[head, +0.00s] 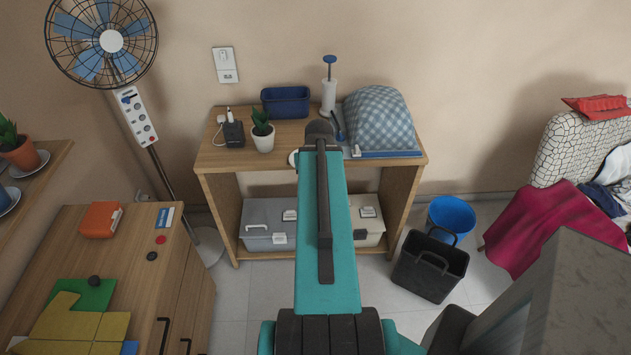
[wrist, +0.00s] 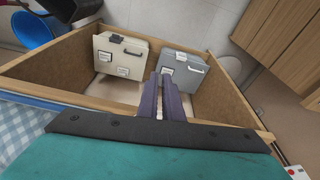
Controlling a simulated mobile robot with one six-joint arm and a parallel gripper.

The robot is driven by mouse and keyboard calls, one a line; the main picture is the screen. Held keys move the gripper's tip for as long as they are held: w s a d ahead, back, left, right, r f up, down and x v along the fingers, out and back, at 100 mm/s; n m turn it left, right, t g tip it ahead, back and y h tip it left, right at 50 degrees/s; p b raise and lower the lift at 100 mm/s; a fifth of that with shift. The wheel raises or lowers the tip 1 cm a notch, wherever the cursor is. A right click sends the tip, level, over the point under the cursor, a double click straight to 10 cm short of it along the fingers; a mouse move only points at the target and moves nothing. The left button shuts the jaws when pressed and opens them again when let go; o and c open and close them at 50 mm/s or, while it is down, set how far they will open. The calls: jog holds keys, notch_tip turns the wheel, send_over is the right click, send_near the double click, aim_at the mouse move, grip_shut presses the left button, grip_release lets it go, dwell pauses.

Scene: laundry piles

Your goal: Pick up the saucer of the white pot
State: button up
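The white pot (head: 263,143) with a green succulent stands on the wooden table, left of my arm. A small white rounded edge (head: 293,158) shows beside my arm, right of the pot; it may be the saucer, but my arm hides most of it. No saucer shows under the pot. My gripper (wrist: 161,75) shows in the wrist view with its two dark fingers close together and nothing visible between them. It points over the table's edge towards the shelf below. In the head view my arm hides the fingers.
The table (head: 222,158) also bears a dark blue bin (head: 286,102), a black charger (head: 234,134), a pump bottle (head: 329,92) and a checked cloth-covered dome (head: 379,120). Grey (wrist: 182,68) and cream (wrist: 118,56) boxes sit on the lower shelf. Buckets stand at right.

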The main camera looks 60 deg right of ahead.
jog(key=o, duration=0.4)
jog(key=shift+a+f, duration=0.1)
jog(key=shift+c, duration=0.2)
jog(key=shift+o, duration=0.4)
jog(key=shift+w+a+f, duration=0.2)
jog(key=shift+a+f, duration=0.05)
jog(key=w+a+f+n+g+y+b, duration=0.1)
jog(key=w+a+f+n+g, duration=0.15)
jog(key=a+f, duration=0.9)
jog(key=w+a+f+n+g+y+b, duration=0.1)
jog(key=w+a+f+n+y, duration=0.15)
jog(key=a+f, duration=0.9)
jog(key=s+a+f+n+g+b, duration=0.1)
jog(key=s+a+f, duration=0.3)
jog(key=a, duration=0.3)
jog(key=s+a+f+n+g+h, duration=0.1)
jog(key=s+a+f, duration=0.3)
jog(key=a, duration=0.4)
jog(key=s+a+f+n+g+b, duration=0.1)
jog(key=s+a+f+n+g, duration=0.1)
jog(key=s+a+f, duration=0.2)
jog(key=shift+s+a+h+b, duration=0.35)
jog(key=shift+s+a, duration=0.9)
jog(key=shift+a, duration=0.65)
jog(key=shift+f, duration=0.1)
